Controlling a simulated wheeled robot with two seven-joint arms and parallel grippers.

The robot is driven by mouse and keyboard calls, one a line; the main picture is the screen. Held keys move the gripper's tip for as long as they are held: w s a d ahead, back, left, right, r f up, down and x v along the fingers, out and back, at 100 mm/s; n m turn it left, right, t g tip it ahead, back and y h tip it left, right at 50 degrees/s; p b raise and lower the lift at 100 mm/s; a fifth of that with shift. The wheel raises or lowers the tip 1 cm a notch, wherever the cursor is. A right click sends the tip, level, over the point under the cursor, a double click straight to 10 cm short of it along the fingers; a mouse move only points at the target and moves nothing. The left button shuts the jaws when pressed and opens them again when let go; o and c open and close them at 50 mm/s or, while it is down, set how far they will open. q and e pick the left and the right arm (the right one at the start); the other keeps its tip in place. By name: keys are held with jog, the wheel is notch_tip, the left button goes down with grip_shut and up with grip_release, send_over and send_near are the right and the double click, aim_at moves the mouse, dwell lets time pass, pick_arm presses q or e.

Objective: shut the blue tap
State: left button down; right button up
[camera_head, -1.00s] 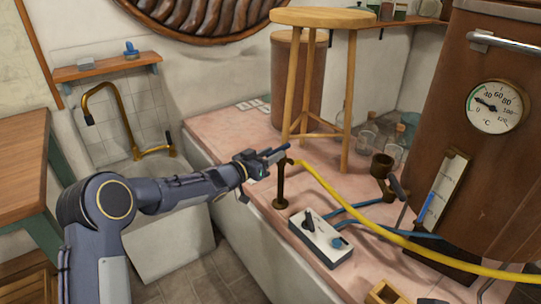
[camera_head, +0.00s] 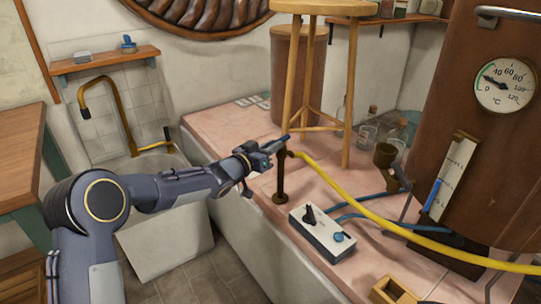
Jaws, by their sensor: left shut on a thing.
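The blue tap's handle (camera_head: 283,141) sits at the top of a dark brown standpipe (camera_head: 280,184) on the pink tiled counter. A yellow hose (camera_head: 345,195) runs from the tap's spout to the right. My left gripper (camera_head: 270,148) comes in from the left at the height of the handle and is shut on it. The fingers partly hide the handle and the tap's top, so the exact turn of the handle is hard to tell. My right gripper is not in view.
A wooden stool (camera_head: 318,8) stands on the counter behind the tap. A white switch box (camera_head: 323,232) with a black lever and blue knob lies in front. A brown boiler (camera_head: 495,165) with a dial is at right. A sink (camera_head: 150,167) is at left.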

aim_at(284, 142)
pick_arm(q)
jog(key=d+n+t+y+p, duration=0.1)
jog(key=n+y+p, duration=0.2)
jog(key=y, duration=0.2)
jog(key=d+n+t+y+p, duration=0.1)
jog(key=d+n+y+p, duration=0.1)
jog(key=y, duration=0.4)
jog(key=s+d+r+n+t+y+p, duration=0.1)
jog(key=n+y+p, duration=0.3)
jog(key=n+y, duration=0.1)
jog(key=shift+d+n+t+y, duration=0.3)
jog(key=shift+n+t+y, duration=0.1)
jog(key=shift+n, duration=0.3)
jog(key=shift+w+d+f+n+g+y+p, duration=0.1)
jog(key=shift+d+f+n+g+y+p, duration=0.2)
jog(key=shift+n+y, duration=0.45)
jog(key=shift+w+d+f+n+g+y+p, duration=0.1)
jog(key=shift+n+g+y+p, duration=0.3)
jog(key=shift+y, duration=0.5)
jog(key=shift+w+d+f+n+g+y+p, duration=0.1)
jog(key=shift+d+n+g+y+p, duration=0.1)
jog(key=shift+n+g+y, duration=0.55)
jog(key=shift+y, duration=0.4)
jog(key=shift+r, duration=0.1)
jog(key=c, duration=1.3)
grip_release()
jog(key=shift+w, duration=0.1)
jog(key=shift+c, duration=0.2)
